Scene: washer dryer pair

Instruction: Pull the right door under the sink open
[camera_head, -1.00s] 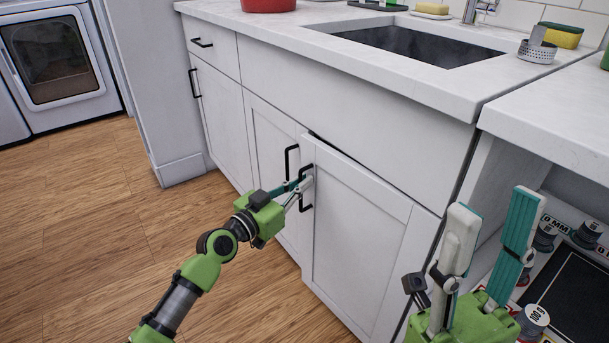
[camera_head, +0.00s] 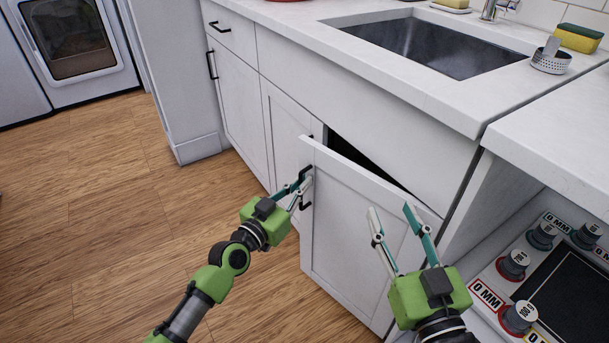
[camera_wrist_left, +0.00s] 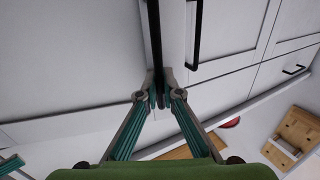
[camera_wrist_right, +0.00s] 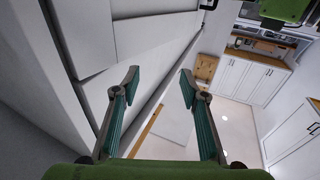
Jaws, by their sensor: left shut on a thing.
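The right door (camera_head: 345,230) under the sink stands partly open in the head view, its handle edge swung out and a dark gap (camera_head: 365,160) above it. My left gripper (camera_head: 302,187) is shut on the door's black handle (camera_head: 306,200); the left wrist view shows the fingertips closed on the black handle bar (camera_wrist_left: 154,45). My right gripper (camera_head: 392,215) is open and empty, in front of the door near its right part. In the right wrist view, its fingers (camera_wrist_right: 160,80) are spread with nothing between them. The cabinet interior is mostly hidden.
The closed left door (camera_head: 285,130) is beside it. The sink (camera_head: 430,45) sits in the counter above. To the right, a lower shelf space holds a device with knobs (camera_head: 520,265). The wood floor (camera_head: 120,220) at the left is clear.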

